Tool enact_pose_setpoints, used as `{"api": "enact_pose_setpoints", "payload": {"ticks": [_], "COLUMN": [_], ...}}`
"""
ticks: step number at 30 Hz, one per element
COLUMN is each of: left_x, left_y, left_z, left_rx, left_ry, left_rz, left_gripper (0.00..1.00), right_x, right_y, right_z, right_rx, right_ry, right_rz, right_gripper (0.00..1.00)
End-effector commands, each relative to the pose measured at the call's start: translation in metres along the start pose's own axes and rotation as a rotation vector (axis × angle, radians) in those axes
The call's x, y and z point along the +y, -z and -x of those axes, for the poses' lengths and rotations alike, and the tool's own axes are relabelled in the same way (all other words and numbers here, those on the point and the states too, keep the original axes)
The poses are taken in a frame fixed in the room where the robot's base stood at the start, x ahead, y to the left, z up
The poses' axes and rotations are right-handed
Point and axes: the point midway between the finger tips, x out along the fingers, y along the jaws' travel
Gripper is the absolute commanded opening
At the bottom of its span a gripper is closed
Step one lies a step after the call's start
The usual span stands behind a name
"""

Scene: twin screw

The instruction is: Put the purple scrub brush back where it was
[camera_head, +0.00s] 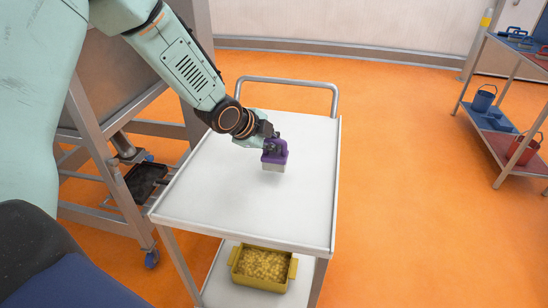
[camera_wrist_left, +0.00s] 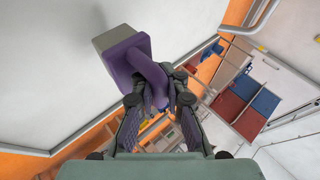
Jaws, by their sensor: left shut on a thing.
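The purple scrub brush (camera_head: 274,157) is at my left gripper (camera_head: 268,138), over the white top of the cart (camera_head: 225,200). Its pale bristle side faces down, and a faint shadow lies under it; I cannot tell whether the bristles touch the top. In the left wrist view the brush (camera_wrist_left: 122,58) shows its purple body and handle, with the grey bristle block at the upper left. The left gripper (camera_wrist_left: 157,92) is shut on the handle there. My right gripper is not in view.
A yellow tub (camera_head: 262,268) stands on the cart's lower shelf. The cart has a metal push handle (camera_head: 290,81) at its far end. A metal frame (camera_head: 105,120) stands to the left. A rack with a blue bucket (camera_head: 483,98) and a red bucket (camera_head: 523,150) is at right. The rest of the cart top is bare.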

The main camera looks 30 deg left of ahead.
Motion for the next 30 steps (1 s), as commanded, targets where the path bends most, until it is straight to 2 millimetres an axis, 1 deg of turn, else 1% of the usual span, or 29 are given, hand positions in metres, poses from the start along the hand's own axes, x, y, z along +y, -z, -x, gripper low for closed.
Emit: {"api": "enact_pose_setpoints", "payload": {"ticks": [9,15,16,24,25,30], "left_x": [0.024,0.024,0.024,0.024,0.024,0.024], "left_y": [-0.01,-0.01,-0.01,-0.01,-0.01,-0.01], "left_z": [-0.026,-0.026,-0.026,-0.026,-0.026,-0.026], "left_rx": [-0.001,0.0,0.0,0.0,0.0,-0.001], "left_ry": [0.0,0.001,0.0,0.001,0.0,0.0], "left_rz": [-0.001,-0.001,-0.001,-0.001,-0.001,-0.001], "left_gripper": [0.0,0.0,0.1,0.33,0.35,0.35], "right_x": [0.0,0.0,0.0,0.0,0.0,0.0], "right_y": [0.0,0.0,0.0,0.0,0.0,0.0], "right_z": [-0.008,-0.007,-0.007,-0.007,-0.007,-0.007], "right_rx": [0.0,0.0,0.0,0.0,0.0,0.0], "right_ry": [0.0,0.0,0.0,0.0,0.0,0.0], "right_rz": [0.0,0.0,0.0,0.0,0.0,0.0], "right_gripper": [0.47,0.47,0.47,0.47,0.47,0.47]}}
